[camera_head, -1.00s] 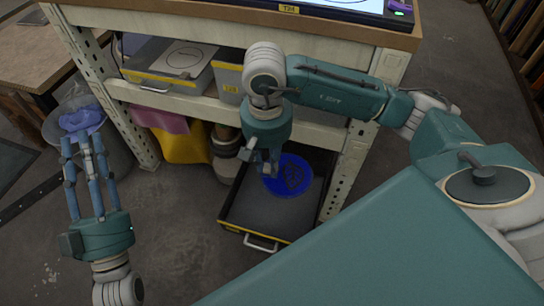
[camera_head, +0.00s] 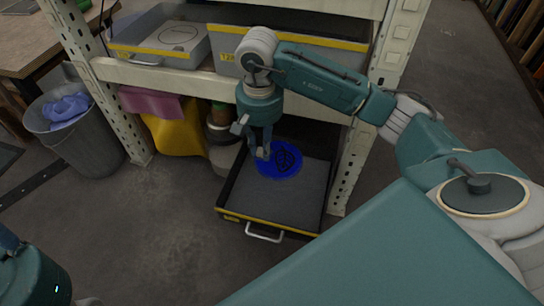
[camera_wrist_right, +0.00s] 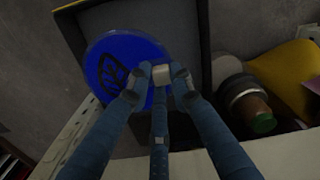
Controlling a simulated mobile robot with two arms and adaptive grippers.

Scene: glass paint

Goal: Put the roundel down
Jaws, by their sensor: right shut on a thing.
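The roundel (camera_head: 283,163) is a bright blue disc with a dark leaf-like mark. It is over the back part of a dark, grey-lined drawer (camera_head: 275,205) at the foot of the rack. My right gripper (camera_head: 263,153) is shut on the roundel's edge. In the right wrist view, the roundel (camera_wrist_right: 118,68) lies against my right gripper's fingertips (camera_wrist_right: 160,75), which hide part of its rim. I cannot tell whether it touches the drawer floor. Only the base and a bit of a finger of my left gripper (camera_head: 8,238) show at the lower left.
The rack's shelf (camera_head: 180,82) and right post (camera_head: 352,165) stand close around my right arm. Grey bins (camera_head: 160,38) sit on the shelf. Yellow cloth (camera_head: 178,135) and jars (camera_head: 220,130) are left of the drawer. A waste bin (camera_head: 85,140) stands at the left. The front floor is clear.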

